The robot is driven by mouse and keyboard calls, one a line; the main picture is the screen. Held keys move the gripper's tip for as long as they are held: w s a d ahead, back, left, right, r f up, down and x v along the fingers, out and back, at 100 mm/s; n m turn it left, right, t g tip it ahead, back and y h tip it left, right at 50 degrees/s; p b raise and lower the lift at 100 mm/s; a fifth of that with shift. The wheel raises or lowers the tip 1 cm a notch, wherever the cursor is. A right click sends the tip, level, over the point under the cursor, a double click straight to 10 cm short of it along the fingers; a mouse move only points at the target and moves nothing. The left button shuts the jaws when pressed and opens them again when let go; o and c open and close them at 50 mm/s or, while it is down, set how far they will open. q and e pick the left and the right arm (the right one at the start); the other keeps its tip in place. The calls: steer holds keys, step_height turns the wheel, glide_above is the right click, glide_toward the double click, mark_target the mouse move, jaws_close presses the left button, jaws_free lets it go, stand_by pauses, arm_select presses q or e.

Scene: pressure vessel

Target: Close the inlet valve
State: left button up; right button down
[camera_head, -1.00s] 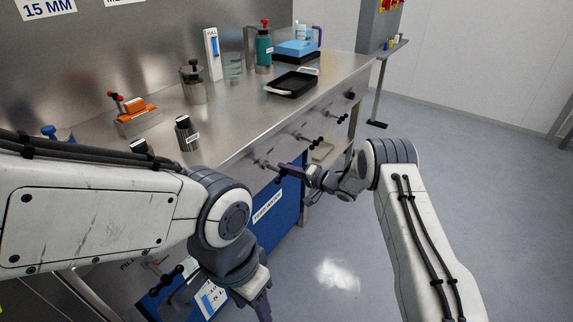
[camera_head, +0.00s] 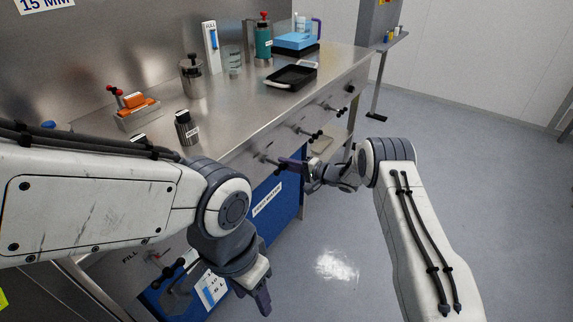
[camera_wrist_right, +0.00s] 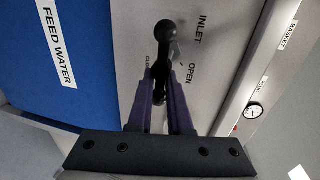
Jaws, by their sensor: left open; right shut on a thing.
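The inlet valve is a black lever with a round knob (camera_wrist_right: 167,29) in the right wrist view, on a pale panel marked INLET, OPEN and a partly covered CLOSE. My right gripper (camera_wrist_right: 160,88) has its purple fingers on either side of the lever and is shut on it. The lever points up in that view, and its lower end is partly hidden between the fingers. In the head view, my right gripper (camera_head: 290,163) is at a black valve handle on the bench front. My left gripper (camera_head: 262,300) is open and empty, low in front of the bench.
A blue FEED WATER panel (camera_wrist_right: 62,80) lies beside the valve panel. More black handles (camera_head: 310,133) line the bench front. A dark tray (camera_head: 291,77), bottles and an orange block stand on the steel bench top (camera_head: 235,112). The floor at right is clear.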

steer(key=shift+w+d+r, duration=0.2)
steer(key=shift+w+d, duration=0.1)
steer(key=c, duration=0.8)
jaws_free()
steer(key=shift+f, duration=0.1)
steer(key=shift+c, duration=0.2)
steer(key=shift+s+a, duration=0.1)
steer(key=shift+a, duration=0.05)
steer(key=v, duration=1)
steer(key=shift+s+d+p, duration=0.2)
steer(key=shift+p, duration=0.2)
